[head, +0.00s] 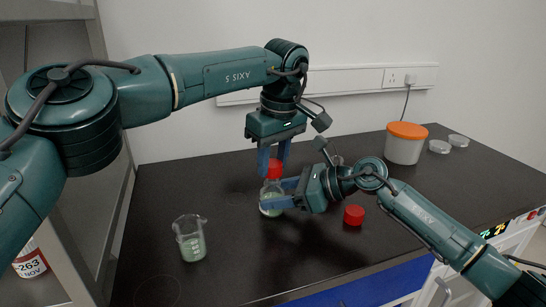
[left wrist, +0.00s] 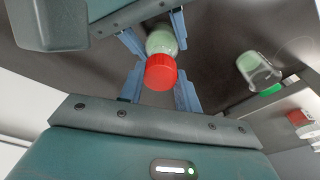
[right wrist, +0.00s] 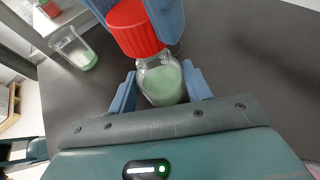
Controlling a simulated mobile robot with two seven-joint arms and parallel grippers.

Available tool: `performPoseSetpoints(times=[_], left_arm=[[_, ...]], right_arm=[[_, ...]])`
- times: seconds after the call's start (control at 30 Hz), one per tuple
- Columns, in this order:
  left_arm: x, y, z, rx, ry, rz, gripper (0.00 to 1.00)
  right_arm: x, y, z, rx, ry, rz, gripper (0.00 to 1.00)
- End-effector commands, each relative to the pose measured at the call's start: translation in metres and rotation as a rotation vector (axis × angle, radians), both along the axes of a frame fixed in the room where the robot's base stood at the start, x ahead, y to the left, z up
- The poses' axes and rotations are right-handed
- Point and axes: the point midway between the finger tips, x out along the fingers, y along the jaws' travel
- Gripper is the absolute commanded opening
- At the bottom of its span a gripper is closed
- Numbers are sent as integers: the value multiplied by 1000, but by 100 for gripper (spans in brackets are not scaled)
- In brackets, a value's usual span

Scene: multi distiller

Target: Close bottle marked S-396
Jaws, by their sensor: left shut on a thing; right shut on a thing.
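A clear bottle (head: 271,190) with pale green contents stands on the dark table; no marking is readable on it. My right gripper (head: 272,201) is shut on the bottle's body from the side, as the right wrist view also shows with the bottle (right wrist: 163,85) between its fingers. My left gripper (head: 273,172) points down and is shut on a red cap (head: 275,168). The cap also shows in the left wrist view (left wrist: 161,73). It sits at the bottle's mouth; I cannot tell whether it is screwed on.
Another red cap (head: 354,215) lies on the table (head: 330,250) right of the bottle. A beaker (head: 190,240) with green contents stands front left. A white tub with an orange lid (head: 406,131) and shallow clear dishes (head: 439,146) stand back right. A bottle marked 263 (head: 30,264) stands lower left.

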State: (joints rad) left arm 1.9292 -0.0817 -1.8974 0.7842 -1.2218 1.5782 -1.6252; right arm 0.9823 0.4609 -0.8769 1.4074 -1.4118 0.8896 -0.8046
Motion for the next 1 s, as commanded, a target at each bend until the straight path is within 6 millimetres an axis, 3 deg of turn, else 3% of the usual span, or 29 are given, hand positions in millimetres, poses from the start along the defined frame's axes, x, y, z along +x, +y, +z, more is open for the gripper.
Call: performPoseSetpoints(times=[0.83, 0.87, 1.0], left_arm=[[0, 0, -11, 0, 1, -1, 13], [0, 0, -12, -1, 1, -1, 34], [0, 0, -11, -1, 1, 0, 45]], right_arm=[[0, 0, 0, 0, 0, 0, 8], [0, 0, 0, 0, 0, 0, 0], [0, 0, 0, 0, 0, 0, 0]])
